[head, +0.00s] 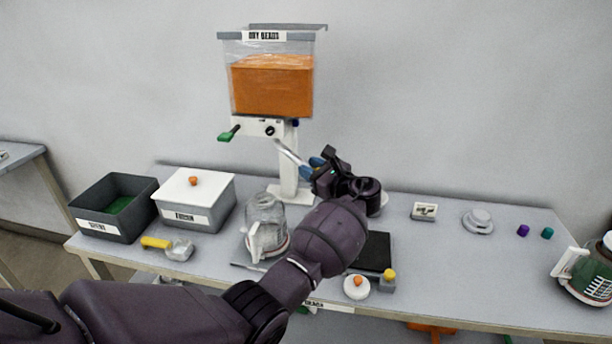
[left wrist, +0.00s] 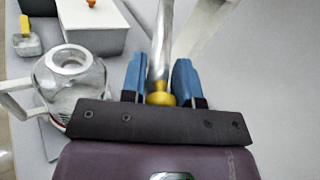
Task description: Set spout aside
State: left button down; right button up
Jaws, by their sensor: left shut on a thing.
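The spout is a silver tube (head: 290,153) that slants down from below the valve of the bead dispenser (head: 270,80). I cannot tell whether its upper end is joined to the valve. My left gripper (head: 313,167) is shut on the spout's lower part, in front of the dispenser's post. In the left wrist view the spout (left wrist: 163,40) runs up between the blue fingers (left wrist: 158,84), with a yellow collar at its near end. My right gripper is not in view.
A glass jug (head: 266,222) stands left of my forearm. A white lidded box (head: 195,200), a dark bin (head: 113,205) and a yellow-handled scoop (head: 172,246) are further left. A dark pad (head: 374,252) lies right of my forearm. The table (head: 450,270) is fairly clear at centre right.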

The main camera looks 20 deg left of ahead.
pick_arm(q)
jog(key=shift+w+d+n+g, duration=0.15)
jog(key=shift+w+n+g, duration=0.15)
jog(key=shift+w+g, duration=0.1)
jog(key=shift+r+b, duration=0.1)
jog(key=shift+b, duration=0.2)
jog(key=c, duration=0.9)
grip_release()
jog(key=shift+w, duration=0.2)
jog(key=shift+s, duration=0.1)
jog(key=v, duration=1.1)
jog(key=shift+f, duration=0.25)
jog(key=shift+n, duration=0.3)
